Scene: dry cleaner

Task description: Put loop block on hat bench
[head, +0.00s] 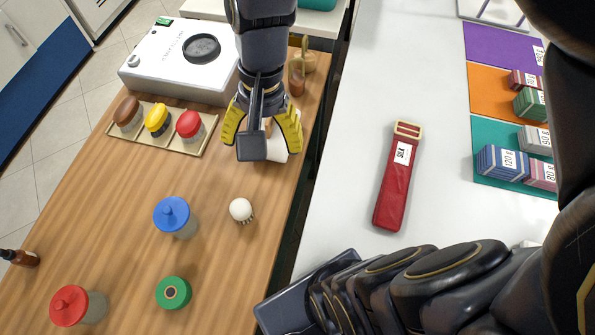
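My gripper (262,140) points down over the far right part of the wooden table (120,225). Its two yellow fingers are spread wide apart. A white piece (281,152) with a tan part shows between and below the fingers. The dark part in front of the gripper hides much of it, and I see no clear grip on it. I cannot tell for sure which thing is the loop block or which surface is the hat bench. A red strip marked SILK (394,190), with a tan loop-like end, lies on the white counter (345,135).
A white box with a dark disc (202,48) stands at the back. A tray (190,148) holds brown, yellow and red-topped pieces. Blue (172,214), red (70,305) and green (174,292) lidded items and a white knob (241,210) stand in front. A gap separates table and counter.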

